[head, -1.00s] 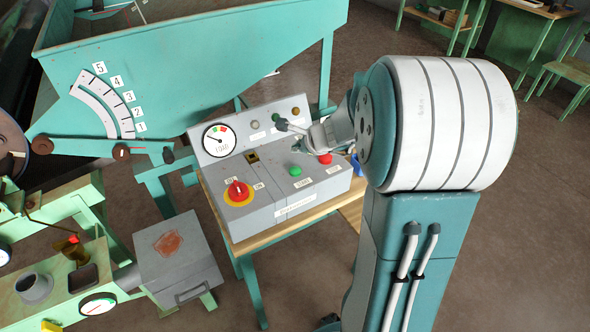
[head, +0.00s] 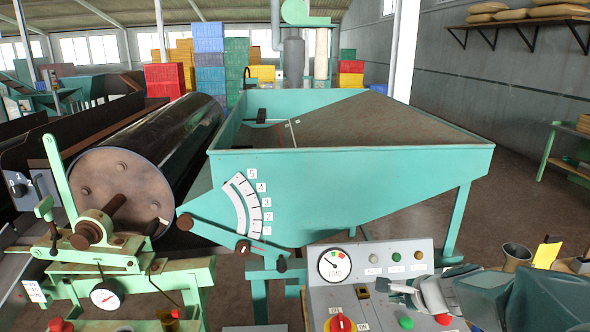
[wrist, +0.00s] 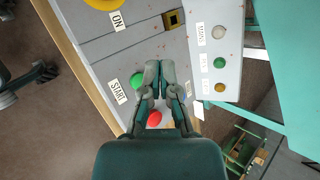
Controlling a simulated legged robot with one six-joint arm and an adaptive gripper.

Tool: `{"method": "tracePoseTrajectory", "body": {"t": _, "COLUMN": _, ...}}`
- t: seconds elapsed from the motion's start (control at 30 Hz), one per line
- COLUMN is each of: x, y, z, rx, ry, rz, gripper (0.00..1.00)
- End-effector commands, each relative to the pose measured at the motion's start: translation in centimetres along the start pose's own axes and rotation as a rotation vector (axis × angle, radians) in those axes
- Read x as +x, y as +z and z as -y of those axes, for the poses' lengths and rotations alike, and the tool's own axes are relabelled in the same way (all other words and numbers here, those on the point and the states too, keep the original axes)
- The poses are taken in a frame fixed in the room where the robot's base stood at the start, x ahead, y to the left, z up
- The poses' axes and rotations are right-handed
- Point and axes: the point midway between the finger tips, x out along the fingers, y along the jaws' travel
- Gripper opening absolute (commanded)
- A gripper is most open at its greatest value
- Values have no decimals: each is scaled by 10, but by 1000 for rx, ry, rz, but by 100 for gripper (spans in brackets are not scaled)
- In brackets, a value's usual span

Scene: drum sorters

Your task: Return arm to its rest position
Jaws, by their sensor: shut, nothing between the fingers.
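My gripper (head: 392,287) is in front of the grey control panel at the lower right of the head view. In the wrist view my gripper (wrist: 160,66) is shut and empty, its fingertips together above the panel face. The grey control panel (head: 376,313) has a load gauge (head: 335,265), a red and yellow rotary switch (head: 341,323), a green button (head: 405,322) and a red button (head: 443,319). In the wrist view the green button (wrist: 137,81) is left of the fingers, and the red button (wrist: 155,118) shows between them. I cannot tell how far the fingers are from the panel.
A green hopper (head: 350,185) with a numbered scale stands behind the panel. A dark drum (head: 125,190) and a green machine frame (head: 110,285) are at the left. Stacked crates (head: 209,70) stand at the back. Floor is open at the right (head: 500,215).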

Motion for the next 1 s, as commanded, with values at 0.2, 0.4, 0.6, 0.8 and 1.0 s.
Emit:
{"method": "tracePoseTrajectory", "body": {"t": 0.2, "x": -52, "y": 76, "z": -35, "rx": -552, "ry": 104, "rz": 51, "gripper": 0}}
{"method": "tracePoseTrajectory", "body": {"t": 0.4, "x": -99, "y": 110, "z": -80, "rx": -1032, "ry": 208, "rz": 51, "gripper": 0}}
{"method": "tracePoseTrajectory", "body": {"t": 0.6, "x": -142, "y": 116, "z": -120, "rx": -1460, "ry": 315, "rz": 1, "gripper": 0}}
{"method": "tracePoseTrajectory", "body": {"t": 0.8, "x": -163, "y": 109, "z": -139, "rx": -1679, "ry": 388, "rz": -48, "gripper": 0}}
{"method": "tracePoseTrajectory", "body": {"t": 1.0, "x": -165, "y": 108, "z": -140, "rx": -1702, "ry": 400, "rz": -54, "gripper": 0}}
